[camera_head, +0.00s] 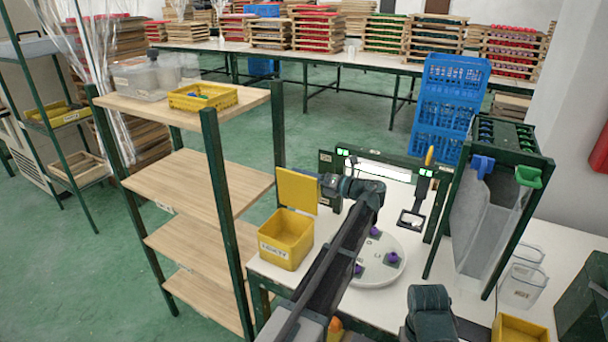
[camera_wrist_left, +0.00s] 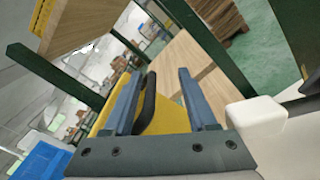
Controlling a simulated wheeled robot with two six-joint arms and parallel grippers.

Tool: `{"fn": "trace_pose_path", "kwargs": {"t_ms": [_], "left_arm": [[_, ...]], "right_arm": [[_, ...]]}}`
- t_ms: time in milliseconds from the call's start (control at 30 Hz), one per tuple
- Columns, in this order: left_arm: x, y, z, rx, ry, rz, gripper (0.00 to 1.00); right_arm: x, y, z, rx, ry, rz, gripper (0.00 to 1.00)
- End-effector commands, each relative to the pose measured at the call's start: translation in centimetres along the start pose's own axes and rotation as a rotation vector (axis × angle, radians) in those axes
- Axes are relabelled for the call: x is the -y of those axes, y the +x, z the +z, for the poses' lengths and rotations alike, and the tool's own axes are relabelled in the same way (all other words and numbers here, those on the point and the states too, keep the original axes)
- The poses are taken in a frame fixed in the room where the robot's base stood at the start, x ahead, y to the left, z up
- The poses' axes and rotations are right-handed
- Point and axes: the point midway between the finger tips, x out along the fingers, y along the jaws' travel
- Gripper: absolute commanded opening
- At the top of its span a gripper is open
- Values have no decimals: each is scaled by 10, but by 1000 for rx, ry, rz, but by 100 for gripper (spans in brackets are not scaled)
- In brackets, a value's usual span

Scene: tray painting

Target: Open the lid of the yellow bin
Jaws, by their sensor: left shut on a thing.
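The yellow bin (camera_head: 287,238) stands at the left edge of the white table, next to the wooden shelf. It has a white label on its front. Its yellow lid (camera_head: 297,188) stands raised, nearly upright, above the back of the bin. My left gripper (camera_head: 328,186) is at the right side of the lid, and the dark wrist partly hides its fingers.
The wooden shelf (camera_head: 205,183) stands close on the left. A white round plate (camera_head: 378,270) with purple pieces lies right of my left arm. A dark frame with green lights (camera_head: 385,168) stands behind it. Blue crates (camera_head: 447,105) are stacked beyond.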

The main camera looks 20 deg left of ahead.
Motion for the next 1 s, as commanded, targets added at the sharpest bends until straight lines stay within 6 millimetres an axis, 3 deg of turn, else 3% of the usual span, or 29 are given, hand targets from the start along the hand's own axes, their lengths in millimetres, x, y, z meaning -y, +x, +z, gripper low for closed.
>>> {"fn": "trace_pose_path", "kwargs": {"t_ms": [267,700,1000], "left_arm": [[2,-9,0,-3,-1,-7,45],[2,-99,0,0,-1,-8,45],[0,-134,0,0,-1,-2,45]], "right_arm": [[0,0,0,0,0,0,50],[0,0,0,0,0,0,50],[0,-1,0,0,0,0,50]]}}
